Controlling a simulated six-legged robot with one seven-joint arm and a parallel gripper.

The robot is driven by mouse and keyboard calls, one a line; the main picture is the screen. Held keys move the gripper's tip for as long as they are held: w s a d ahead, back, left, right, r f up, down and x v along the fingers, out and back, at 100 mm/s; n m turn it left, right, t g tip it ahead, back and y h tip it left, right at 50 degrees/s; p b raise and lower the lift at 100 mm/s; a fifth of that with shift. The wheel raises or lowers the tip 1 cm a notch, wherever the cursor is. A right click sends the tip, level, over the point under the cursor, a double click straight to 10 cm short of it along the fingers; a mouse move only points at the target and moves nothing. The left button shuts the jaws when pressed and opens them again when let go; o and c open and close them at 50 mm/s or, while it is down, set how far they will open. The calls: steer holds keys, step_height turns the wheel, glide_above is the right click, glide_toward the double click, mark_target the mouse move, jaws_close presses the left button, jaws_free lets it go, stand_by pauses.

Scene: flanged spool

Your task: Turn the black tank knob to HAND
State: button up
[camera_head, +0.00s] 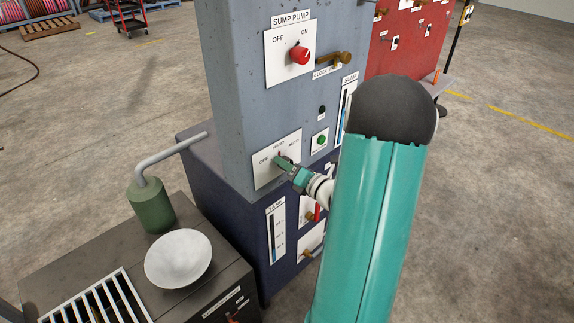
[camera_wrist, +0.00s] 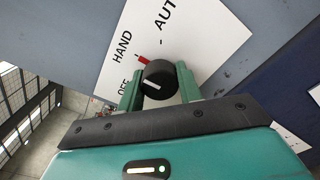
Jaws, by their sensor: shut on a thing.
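The black tank knob (camera_wrist: 158,76) sits on a white plate marked OFF, HAND and AUTO. In the wrist view a red mark (camera_wrist: 143,59) at its edge lies towards the word HAND; a short white line shows on its face. My gripper (camera_wrist: 159,88) has a green finger on each side of the knob and is shut on it. In the head view my gripper (camera_head: 284,163) is at the white plate (camera_head: 266,170) on the grey cabinet; the knob is mostly hidden behind the fingers there, with a bit of red showing below HAND.
Above is a SUMP PUMP plate with a red knob (camera_head: 300,56) and a brass lever (camera_head: 335,59). A green button (camera_head: 320,141) is to the right. A white bowl (camera_head: 179,258) and green canister (camera_head: 152,206) stand on the bench at lower left. Open floor lies right.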

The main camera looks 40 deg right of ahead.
steer(key=o, duration=1)
steer(key=shift+s, duration=0.15)
steer(key=s, duration=1.3)
steer(key=shift+s+d, duration=0.2)
steer(key=shift+s, duration=0.1)
